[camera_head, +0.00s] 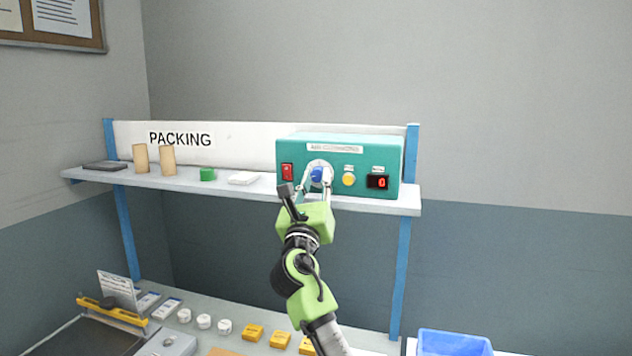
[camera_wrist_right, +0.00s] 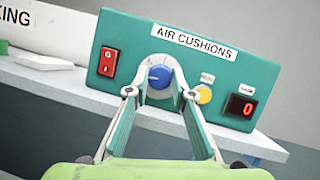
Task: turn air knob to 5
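The blue air knob (camera_head: 317,173) sits on a pale round dial on the front of the teal AIR CUSHIONS box (camera_head: 290,153). It also shows in the right wrist view (camera_wrist_right: 159,75), with a light pointer mark on it. My right gripper (camera_head: 315,180) is in front of the dial. The red digital display (camera_wrist_right: 246,107) reads 0. Most of the dial's scale is too small or hidden to read. My left gripper is not in view.
A red rocker switch (camera_wrist_right: 107,62) is left of the knob and a yellow button (camera_wrist_right: 204,95) is right of it. A blue bin (camera_head: 452,343) is below right.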

